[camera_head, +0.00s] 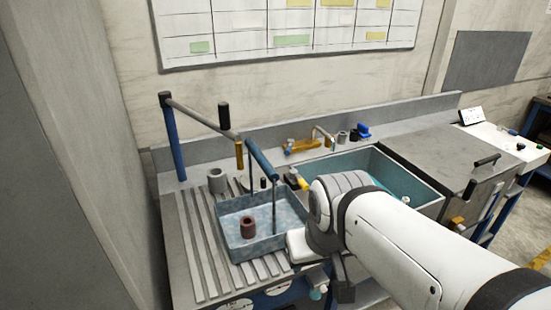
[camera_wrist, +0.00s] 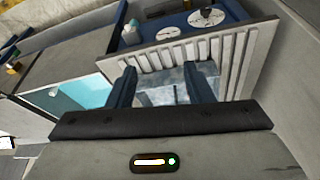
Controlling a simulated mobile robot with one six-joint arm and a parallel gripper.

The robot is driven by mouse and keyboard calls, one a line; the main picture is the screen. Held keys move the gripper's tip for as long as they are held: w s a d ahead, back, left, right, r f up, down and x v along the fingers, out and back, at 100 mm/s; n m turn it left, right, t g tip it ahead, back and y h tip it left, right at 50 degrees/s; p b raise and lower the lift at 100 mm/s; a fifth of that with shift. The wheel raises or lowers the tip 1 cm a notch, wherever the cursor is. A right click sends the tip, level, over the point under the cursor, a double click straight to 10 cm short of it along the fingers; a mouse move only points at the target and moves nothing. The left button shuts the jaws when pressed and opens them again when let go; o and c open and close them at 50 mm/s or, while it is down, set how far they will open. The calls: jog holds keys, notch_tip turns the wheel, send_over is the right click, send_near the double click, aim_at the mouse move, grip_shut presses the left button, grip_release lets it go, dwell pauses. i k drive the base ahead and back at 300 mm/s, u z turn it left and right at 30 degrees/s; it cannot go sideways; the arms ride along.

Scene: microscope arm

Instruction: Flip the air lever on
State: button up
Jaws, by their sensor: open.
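My gripper (camera_wrist: 163,78) is open in the wrist view, with two dark blue fingers apart and nothing between them. Beyond them lie the ribbed drainboard (camera_wrist: 228,62) and the blue tray on it. A blue front panel (camera_wrist: 180,20) carries two round white plates (camera_wrist: 170,33) and a small dark knob-like part (camera_wrist: 205,11). A small grey fitting (camera_wrist: 132,32) sticks out beside the plates. I cannot tell for sure which part is the air lever. In the head view, my arm hides much of the bench front; one white plate (camera_head: 278,287) shows there.
A blue tray (camera_head: 228,213) with a brown ring (camera_head: 248,227) stands on the drainboard. A jointed boom (camera_head: 205,118) on a blue post reaches over it. A teal sink (camera_head: 375,165), a yellow-handled fitting (camera_head: 302,146) and a lidded steel unit (camera_head: 430,150) are farther right.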

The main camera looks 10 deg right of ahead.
aim_at(294, 173)
jog(key=u, duration=2.4)
jog(key=k, duration=0.95)
jog(key=z, duration=2)
jog(key=i, duration=0.7)
